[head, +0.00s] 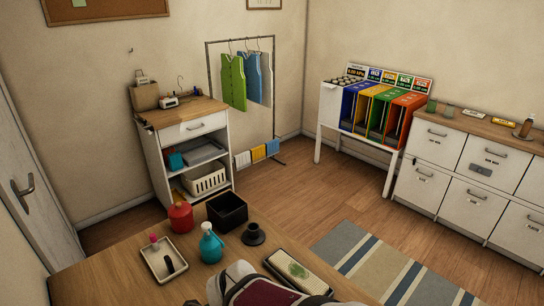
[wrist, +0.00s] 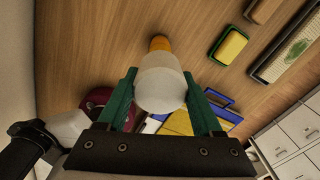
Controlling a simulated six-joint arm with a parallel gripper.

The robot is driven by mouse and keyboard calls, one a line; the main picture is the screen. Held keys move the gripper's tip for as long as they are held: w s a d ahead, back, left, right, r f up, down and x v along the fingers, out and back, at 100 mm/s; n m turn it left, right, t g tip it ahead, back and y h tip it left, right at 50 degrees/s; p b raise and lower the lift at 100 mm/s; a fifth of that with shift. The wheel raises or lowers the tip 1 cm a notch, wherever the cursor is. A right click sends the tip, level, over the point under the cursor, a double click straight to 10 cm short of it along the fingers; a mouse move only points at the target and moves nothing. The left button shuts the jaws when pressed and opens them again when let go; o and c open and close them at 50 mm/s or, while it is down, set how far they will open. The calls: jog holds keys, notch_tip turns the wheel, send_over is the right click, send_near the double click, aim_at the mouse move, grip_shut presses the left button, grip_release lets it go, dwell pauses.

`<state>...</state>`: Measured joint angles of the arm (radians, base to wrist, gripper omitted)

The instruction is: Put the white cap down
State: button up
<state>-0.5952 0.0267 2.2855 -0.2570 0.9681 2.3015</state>
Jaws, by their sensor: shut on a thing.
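In the wrist view my gripper (wrist: 165,90) has its two green fingers shut on the white cap (wrist: 160,88), a smooth, pale, rounded piece. It is held over the wooden table (wrist: 110,35). An orange-yellow part (wrist: 159,43) shows just past its far end; I cannot tell whether it is joined to the cap. I cannot make out the cap or the fingers in the head view.
The head view shows a tray (head: 153,275), red bottle (head: 181,218), teal bottle (head: 210,244), black bin (head: 227,210) and black round piece (head: 253,235) on the table. A yellow sponge (wrist: 230,46) and yellow-blue items (wrist: 178,124) show in the wrist view. Bare wood lies left of the cap.

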jog(key=w+a+f+n, duration=0.1)
jog(key=a+f+n, duration=0.2)
jog(key=a+n, duration=0.45)
jog(key=w+a+f+n, duration=0.1)
jog(key=a+f+n, duration=0.25)
jog(key=n, duration=0.65)
jog(key=f, duration=0.9)
jog(key=shift+s+a, duration=0.2)
jog(key=shift+s, duration=0.1)
jog(key=shift+f, duration=0.15)
jog(key=o, duration=1.3)
